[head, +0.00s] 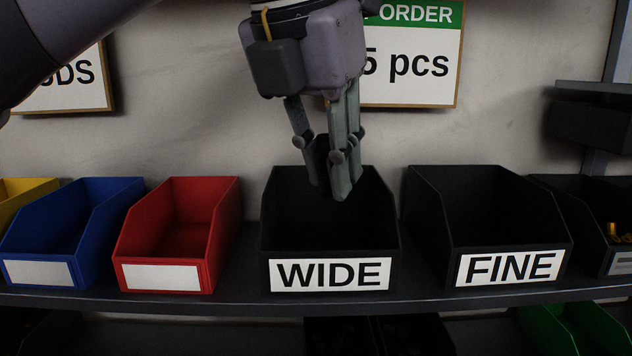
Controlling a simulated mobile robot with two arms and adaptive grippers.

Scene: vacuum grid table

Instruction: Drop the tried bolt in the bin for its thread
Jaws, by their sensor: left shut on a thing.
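My left gripper (328,188) points down over the black bin labelled WIDE (280,245), with its fingertips at the level of the bin's opening. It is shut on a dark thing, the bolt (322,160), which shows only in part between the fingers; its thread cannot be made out. The black bin labelled FINE (460,225) stands to the right of the WIDE bin. The inside of both bins is dark, and I see nothing in them. My right gripper is not in view.
A red bin (203,240), a blue bin (100,240) and a yellow bin (15,195) stand to the left on the same shelf (240,300). A dark bin with brass-coloured pieces (615,232) is at the right edge. An order sign (425,60) hangs behind.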

